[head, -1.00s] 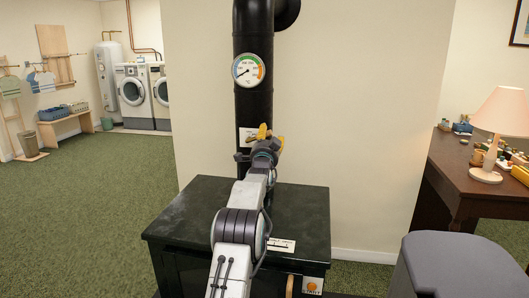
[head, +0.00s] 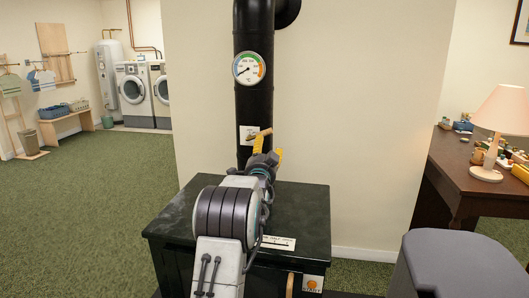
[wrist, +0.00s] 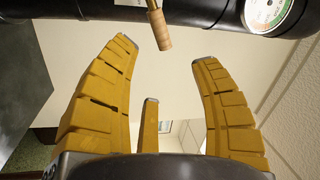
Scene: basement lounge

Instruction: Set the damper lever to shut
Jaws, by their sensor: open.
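The damper lever (head: 264,132) sticks out from the black stove pipe (head: 254,105), just above my gripper (head: 268,150) in the head view. In the wrist view its wooden handle (wrist: 160,30) points into the gap ahead of my gripper (wrist: 165,52). My yellow fingers are spread open and empty. The handle lies between the lines of the two big fingers, around their tips, and no finger visibly touches it. A label (head: 247,135) sits on the pipe behind the lever, partly covered, too small to read.
A round gauge (head: 249,68) is on the pipe above the lever. The dark stove top (head: 300,210) lies below my arm. A desk with a lamp (head: 495,120) and a grey stool (head: 460,265) stand at right. Green carpet is open at left.

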